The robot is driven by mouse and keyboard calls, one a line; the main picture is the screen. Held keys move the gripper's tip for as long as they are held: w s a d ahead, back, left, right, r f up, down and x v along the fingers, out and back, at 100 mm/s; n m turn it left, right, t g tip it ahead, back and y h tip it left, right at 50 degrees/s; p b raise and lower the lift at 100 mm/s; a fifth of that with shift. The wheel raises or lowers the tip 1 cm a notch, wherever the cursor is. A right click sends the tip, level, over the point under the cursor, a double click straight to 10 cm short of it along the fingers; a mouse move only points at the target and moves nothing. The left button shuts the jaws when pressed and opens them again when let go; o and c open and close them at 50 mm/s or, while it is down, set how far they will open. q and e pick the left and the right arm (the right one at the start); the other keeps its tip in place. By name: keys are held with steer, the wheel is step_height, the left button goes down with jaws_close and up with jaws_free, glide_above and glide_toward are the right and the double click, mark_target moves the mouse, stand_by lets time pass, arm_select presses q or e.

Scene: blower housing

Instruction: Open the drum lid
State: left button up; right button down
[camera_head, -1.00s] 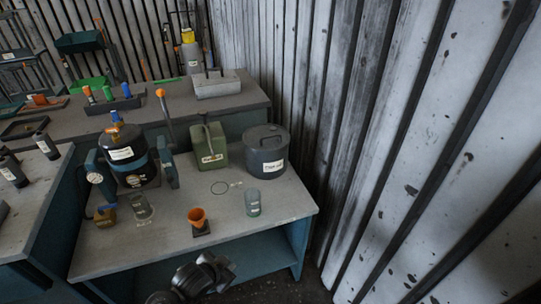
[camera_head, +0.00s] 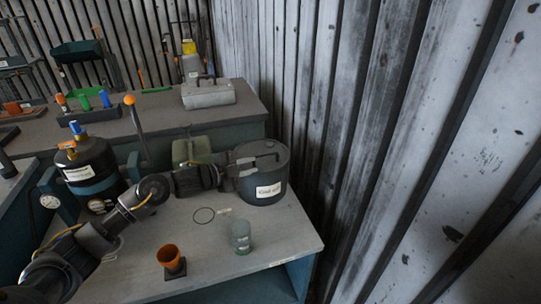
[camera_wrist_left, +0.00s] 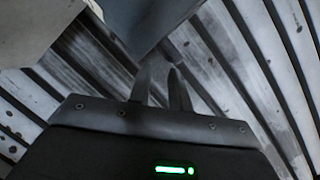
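The dark grey drum (camera_head: 266,188) stands at the back right of the workbench, with a white label on its front. Its lid (camera_head: 272,148) is on top and looks closed; part of it is hidden by my gripper. My left arm reaches across the bench from the lower left. My left gripper (camera_head: 240,166) is at the left side of the drum near the lid's edge; I cannot tell whether it touches. In the left wrist view its two fingers (camera_wrist_left: 161,88) stand apart with nothing visible between them. My right gripper is not in view.
A green canister (camera_head: 190,150) stands behind my left wrist. A dark tank (camera_head: 90,175) stands at left. An orange cup (camera_head: 168,257) and a clear glass (camera_head: 241,237) stand at the front of the bench (camera_head: 215,270). A corrugated wall (camera_head: 400,150) is close on the right.

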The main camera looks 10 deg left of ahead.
mark_target(262, 155)
arm_select(q)
steer(key=shift+w+a+r+m, duration=0.3)
steer(key=shift+w+a+r, duration=0.3)
steer(key=shift+r, duration=0.25)
steer(key=shift+d, duration=0.15)
steer(key=shift+h, duration=0.3)
steer(key=x, duration=0.6)
steer(key=shift+w+d, duration=0.2)
steer(key=shift+w, duration=0.1)
steer(key=shift+w+d+f, duration=0.2)
steer(key=shift+w+f, duration=0.05)
steer(key=shift+w, duration=0.05)
steer(key=shift+c, duration=0.4)
jaws_close()
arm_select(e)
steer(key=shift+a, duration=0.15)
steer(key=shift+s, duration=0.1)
